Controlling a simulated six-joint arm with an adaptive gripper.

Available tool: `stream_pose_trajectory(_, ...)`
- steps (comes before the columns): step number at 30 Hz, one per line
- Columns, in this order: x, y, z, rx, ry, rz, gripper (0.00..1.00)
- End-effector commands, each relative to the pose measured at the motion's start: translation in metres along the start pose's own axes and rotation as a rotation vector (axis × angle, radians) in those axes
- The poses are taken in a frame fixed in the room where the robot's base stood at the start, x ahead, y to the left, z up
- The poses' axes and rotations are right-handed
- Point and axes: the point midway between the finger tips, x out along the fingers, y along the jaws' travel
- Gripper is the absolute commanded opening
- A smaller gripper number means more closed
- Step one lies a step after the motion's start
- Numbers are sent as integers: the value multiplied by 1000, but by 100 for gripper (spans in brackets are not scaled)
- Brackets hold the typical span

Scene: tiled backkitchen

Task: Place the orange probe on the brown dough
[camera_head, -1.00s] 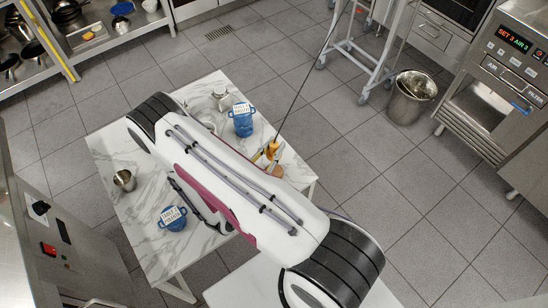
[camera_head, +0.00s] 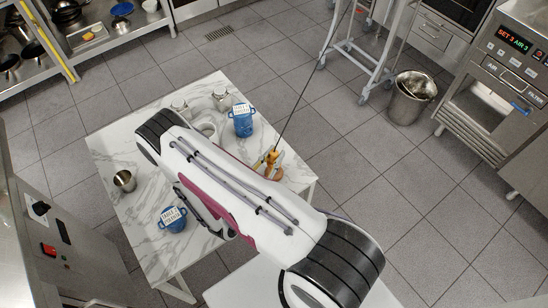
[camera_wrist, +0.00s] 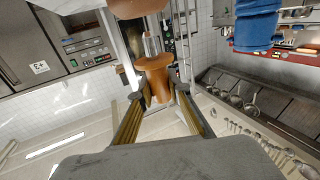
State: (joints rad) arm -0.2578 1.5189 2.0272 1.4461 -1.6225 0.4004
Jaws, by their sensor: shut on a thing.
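The orange probe (camera_head: 272,157) is at the right edge of the marble table in the head view, with a thin dark cable running up from it. In the wrist view the orange probe (camera_wrist: 155,80) stands between the two fingers of my gripper (camera_wrist: 160,100), which is shut on it. The brown dough (camera_head: 275,174) lies just below the probe in the head view. A rounded brown thing at the top of the wrist view, seemingly the dough (camera_wrist: 137,8), lies beyond the probe's metal part. Whether they touch I cannot tell.
The marble table (camera_head: 112,150) holds a blue labelled jar (camera_head: 243,122) behind the dough, another blue jar (camera_head: 172,219) at the front, a metal cup (camera_head: 124,181) at left and shiny vessels at the back. A steel bin (camera_head: 411,97) stands on the floor.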

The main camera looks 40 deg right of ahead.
Motion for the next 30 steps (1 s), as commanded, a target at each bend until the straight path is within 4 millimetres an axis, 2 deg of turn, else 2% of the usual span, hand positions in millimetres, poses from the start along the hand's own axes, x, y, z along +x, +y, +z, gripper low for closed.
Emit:
stream_pose_trajectory(6,0,0,13,0,0,0,0)
stream_pose_trajectory(21,0,0,17,0,0,0,0)
stream_pose_trajectory(22,0,0,17,0,0,0,25)
stream_pose_trajectory(23,0,0,17,0,0,0,33)
stream_pose_trajectory(30,0,0,16,0,0,0,34)
